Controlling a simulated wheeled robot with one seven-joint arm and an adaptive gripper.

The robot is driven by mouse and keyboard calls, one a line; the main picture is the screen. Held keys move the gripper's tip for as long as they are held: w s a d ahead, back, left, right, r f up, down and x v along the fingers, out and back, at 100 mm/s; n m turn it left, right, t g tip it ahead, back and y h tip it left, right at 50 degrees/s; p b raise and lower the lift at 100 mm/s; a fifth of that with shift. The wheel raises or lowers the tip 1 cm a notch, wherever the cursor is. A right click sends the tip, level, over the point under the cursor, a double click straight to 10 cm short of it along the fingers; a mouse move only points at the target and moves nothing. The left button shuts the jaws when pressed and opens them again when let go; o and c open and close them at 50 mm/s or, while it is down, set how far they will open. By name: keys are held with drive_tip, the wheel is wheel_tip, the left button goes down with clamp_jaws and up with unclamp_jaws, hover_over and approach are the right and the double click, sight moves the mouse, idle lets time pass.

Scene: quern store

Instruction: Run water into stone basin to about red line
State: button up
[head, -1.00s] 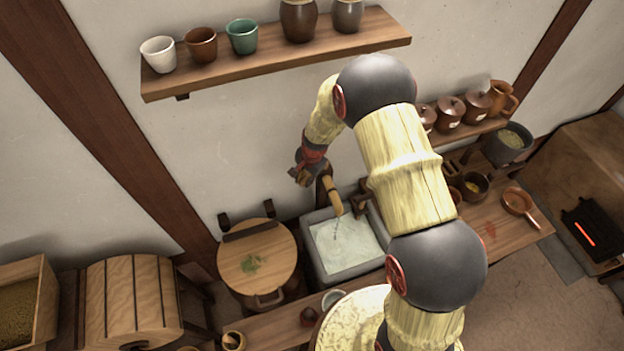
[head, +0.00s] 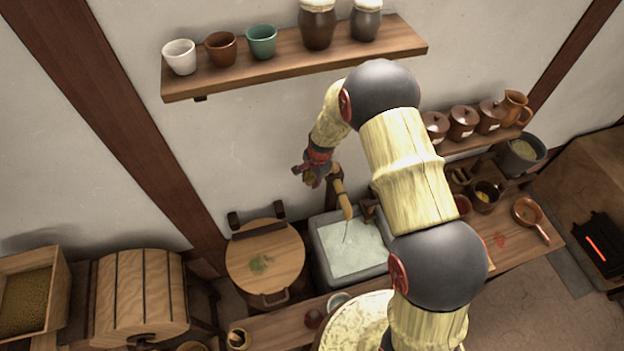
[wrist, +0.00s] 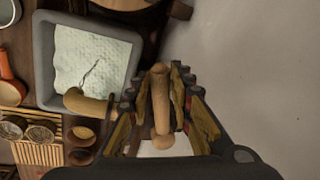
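The grey stone basin (head: 321,268) stands on the bench against the wall, with pale water (head: 352,255) in it. It also shows in the wrist view (wrist: 44,60). A bamboo spout (head: 344,204) hangs over its back edge, and a thin stream falls from it into the water. My gripper (head: 312,170) is at the wall above the basin. In the wrist view its fingers (wrist: 160,95) are close on both sides of a wooden tap handle (wrist: 161,105) and appear shut on it. I cannot make out a red line in the basin.
A round wooden lid (head: 275,262) with green bits lies left of the basin. A shelf of cups (head: 290,57) runs above. Lidded jars (head: 463,122), a copper pan (head: 527,212) and small bowls stand at the right. A large round pale surface (head: 352,322) lies in front.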

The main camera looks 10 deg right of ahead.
drive_tip(key=o, duration=0.3)
drive_tip(key=shift+r, duration=0.1)
drive_tip(key=shift+r, duration=0.2)
wheel_tip(320, 180, up, 11)
drive_tip(key=s+d, duration=0.1)
drive_tip(key=s, duration=0.1)
drive_tip(key=shift+r, duration=0.1)
idle(6.6)
